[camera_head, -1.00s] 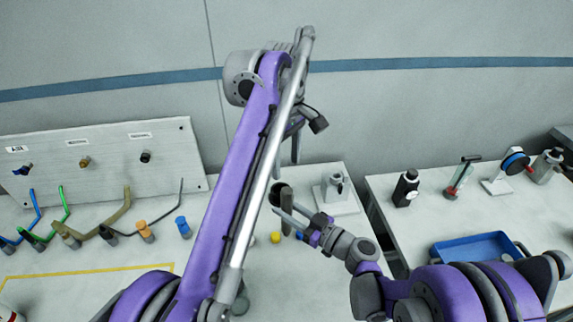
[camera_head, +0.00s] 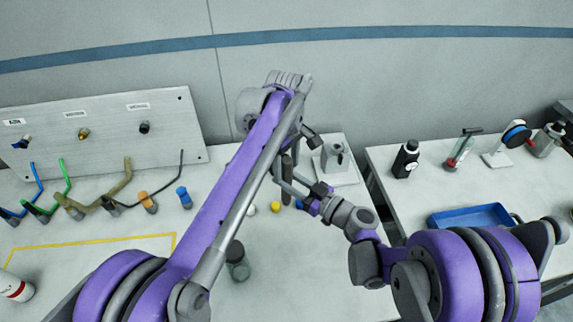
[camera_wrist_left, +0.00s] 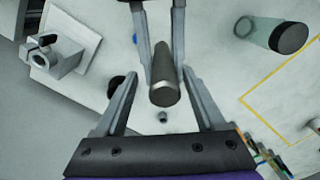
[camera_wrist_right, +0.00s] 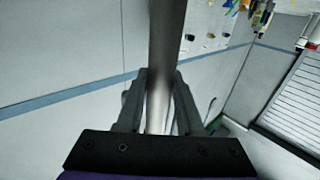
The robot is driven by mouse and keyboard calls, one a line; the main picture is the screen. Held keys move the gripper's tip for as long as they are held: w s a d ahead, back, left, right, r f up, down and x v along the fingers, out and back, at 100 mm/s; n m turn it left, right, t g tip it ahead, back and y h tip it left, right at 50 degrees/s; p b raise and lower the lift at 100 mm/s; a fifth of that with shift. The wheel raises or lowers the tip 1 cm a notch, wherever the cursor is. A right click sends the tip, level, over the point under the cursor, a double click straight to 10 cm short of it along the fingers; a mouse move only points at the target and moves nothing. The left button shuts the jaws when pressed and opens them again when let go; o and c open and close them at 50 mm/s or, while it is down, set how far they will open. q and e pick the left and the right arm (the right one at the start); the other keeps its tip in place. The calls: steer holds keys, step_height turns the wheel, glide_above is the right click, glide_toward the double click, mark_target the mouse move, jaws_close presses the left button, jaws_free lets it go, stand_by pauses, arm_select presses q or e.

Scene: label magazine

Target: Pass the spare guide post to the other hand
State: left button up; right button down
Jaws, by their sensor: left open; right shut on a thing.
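The spare guide post (camera_head: 287,190) is a dark grey cylinder, upright in the head view. My right gripper (camera_head: 285,177) is shut on it; in the right wrist view the post (camera_wrist_right: 165,50) runs up between its fingers (camera_wrist_right: 158,85). My left gripper (camera_head: 292,157) is open above, partly hidden by its own arm. In the left wrist view the post's round end (camera_wrist_left: 164,94) lies between the spread left fingers (camera_wrist_left: 163,88), with a gap on either side. The right fingers show beyond, around the post.
A grey stand (camera_head: 336,162) is behind the grippers. A dark-capped jar (camera_head: 237,262) and a yellow piece (camera_head: 275,207) are on the table. Coloured hooked rods (camera_head: 65,190) are at left. The right table holds a blue tray (camera_head: 447,222) and a black bottle (camera_head: 405,160).

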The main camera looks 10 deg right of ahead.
arm_select(q)
steer(key=shift+c, duration=0.2)
jaws_close()
arm_select(e)
steer(key=shift+s+a, duration=0.1)
steer(key=shift+c, duration=2.3)
jaws_free()
